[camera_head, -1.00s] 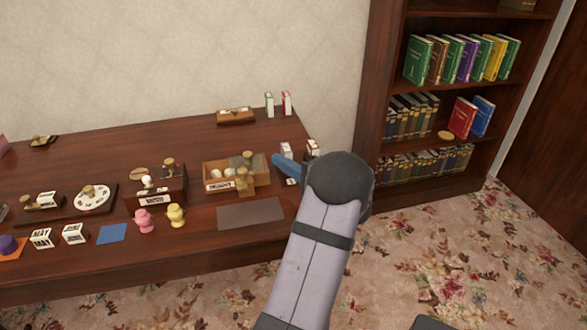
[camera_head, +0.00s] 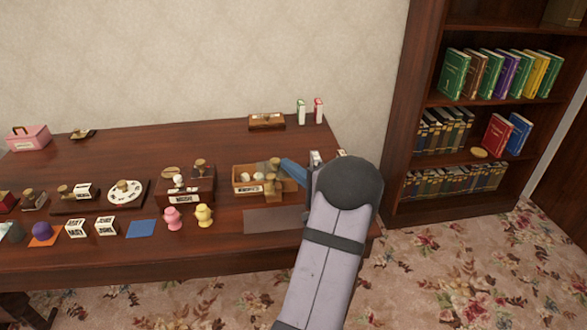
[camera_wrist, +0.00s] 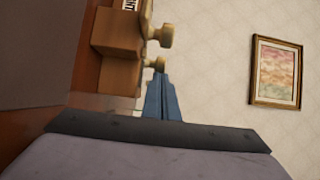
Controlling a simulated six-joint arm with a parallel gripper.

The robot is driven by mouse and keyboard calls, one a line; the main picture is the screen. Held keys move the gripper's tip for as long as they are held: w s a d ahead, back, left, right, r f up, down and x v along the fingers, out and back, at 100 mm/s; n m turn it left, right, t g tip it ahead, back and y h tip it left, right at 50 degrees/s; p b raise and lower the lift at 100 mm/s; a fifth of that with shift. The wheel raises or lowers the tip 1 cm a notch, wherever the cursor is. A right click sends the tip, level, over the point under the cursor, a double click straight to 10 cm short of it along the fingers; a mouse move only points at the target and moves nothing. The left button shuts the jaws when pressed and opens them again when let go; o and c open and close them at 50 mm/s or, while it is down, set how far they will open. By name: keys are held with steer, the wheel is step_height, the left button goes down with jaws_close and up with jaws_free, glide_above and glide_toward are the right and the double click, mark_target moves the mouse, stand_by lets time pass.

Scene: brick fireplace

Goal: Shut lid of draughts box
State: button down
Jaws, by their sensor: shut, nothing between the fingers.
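The likely draughts box (camera_head: 245,189) is a small wooden box with a white label on its front, on the table in the head view. Its label is too small to read surely. Its left part is open, with pale round pieces inside. Wooden parts with knobs (camera_head: 274,163) stand at its right part; I cannot tell which one is the lid. My gripper (camera_head: 284,162) has blue fingers, shut and empty, at the box's back right. In the wrist view, the fingertips (camera_wrist: 158,74) are close to a knob (camera_wrist: 155,63) on the box (camera_wrist: 115,52); contact is unclear.
A second labelled wooden box (camera_head: 186,199) stands to the left. Pink (camera_head: 172,219) and yellow (camera_head: 204,216) figures stand in front of it. A dark flat mat (camera_head: 272,221) lies before the likely draughts box. A wooden case (camera_head: 266,121) and two upright small boxes stand behind.

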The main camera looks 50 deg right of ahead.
mark_target(274, 165)
steer(key=w+a, duration=0.1)
steer(key=w+a+b, duration=0.1)
steer(key=shift+w+a, duration=0.2)
steer(key=shift+a, duration=0.1)
steer(key=shift+s+d, duration=0.1)
steer(key=shift+s+d+f+b, duration=0.1)
steer(key=shift+s+d+b, duration=0.25)
steer(key=shift+s+b, duration=0.15)
steer(key=shift+s+d+b, duration=0.3)
steer(key=shift+s+d, duration=0.05)
steer(key=shift+s, duration=0.25)
steer(key=shift+s+d+b, duration=0.25)
steer(key=shift+s+d, duration=0.05)
steer(key=shift+s, duration=0.3)
steer(key=v, duration=1)
steer(key=shift+w+a, duration=0.1)
